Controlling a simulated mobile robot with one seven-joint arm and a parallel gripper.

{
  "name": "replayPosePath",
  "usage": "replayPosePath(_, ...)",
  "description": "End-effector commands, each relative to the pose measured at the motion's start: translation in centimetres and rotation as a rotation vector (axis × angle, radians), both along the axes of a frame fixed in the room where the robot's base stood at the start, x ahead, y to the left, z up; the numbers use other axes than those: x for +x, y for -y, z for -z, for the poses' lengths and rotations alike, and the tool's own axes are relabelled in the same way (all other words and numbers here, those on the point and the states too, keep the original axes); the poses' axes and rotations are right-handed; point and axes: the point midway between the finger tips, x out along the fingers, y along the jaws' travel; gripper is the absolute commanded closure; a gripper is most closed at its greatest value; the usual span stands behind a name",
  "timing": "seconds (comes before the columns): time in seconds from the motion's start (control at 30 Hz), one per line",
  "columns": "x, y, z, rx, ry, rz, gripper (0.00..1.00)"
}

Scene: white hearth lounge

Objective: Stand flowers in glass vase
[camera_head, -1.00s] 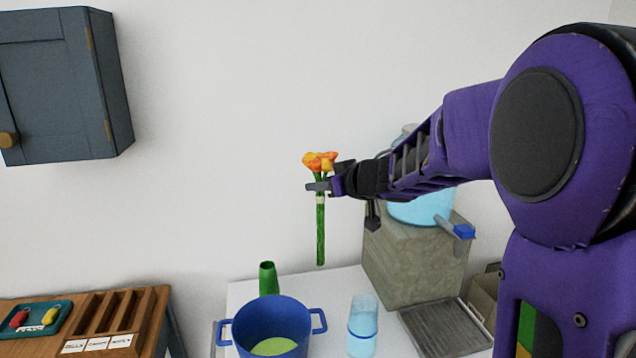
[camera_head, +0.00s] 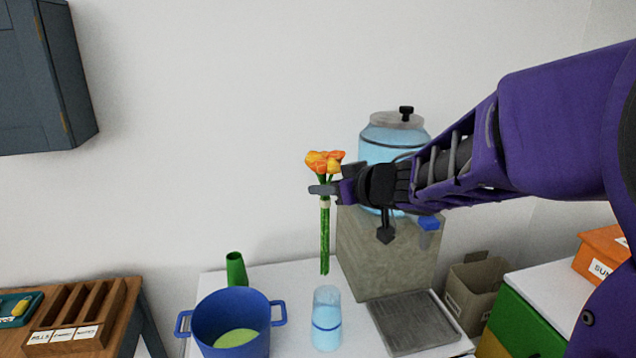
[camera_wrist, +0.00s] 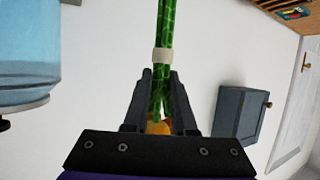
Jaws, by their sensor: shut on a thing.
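The flowers (camera_head: 325,238) are a bunch of orange blooms on green stems with a pale band. They hang upright, stems down, in the head view. My gripper (camera_head: 322,189) is shut on the stems just under the blooms. In the wrist view the stems (camera_wrist: 168,30) run between the fingers and a bit of orange shows at their base. The glass vase (camera_head: 326,320), clear with a blue band and bluish water, stands on the white table. The stem ends appear just above its mouth in the picture, apart from it; the depth between them is hard to tell.
A blue pot (camera_head: 230,318) with green contents and a green vase (camera_head: 236,269) stand left of the glass vase. A stone block (camera_head: 385,255) bearing a water dispenser (camera_head: 395,140) and a grey drip tray (camera_head: 412,322) are right. A wooden rack (camera_head: 85,310) is far left.

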Motion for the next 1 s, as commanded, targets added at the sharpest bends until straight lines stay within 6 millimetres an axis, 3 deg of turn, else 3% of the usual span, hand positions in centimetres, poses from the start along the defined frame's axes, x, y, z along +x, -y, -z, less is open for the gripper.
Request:
replayPosePath(0.6, -0.7, 0.1, 0.0, 0.002, 0.001, 0.001, 1.0)
replayPosePath(1.0, -0.7, 0.1, 1.9, 0.001, 0.001, 0.001, 1.0)
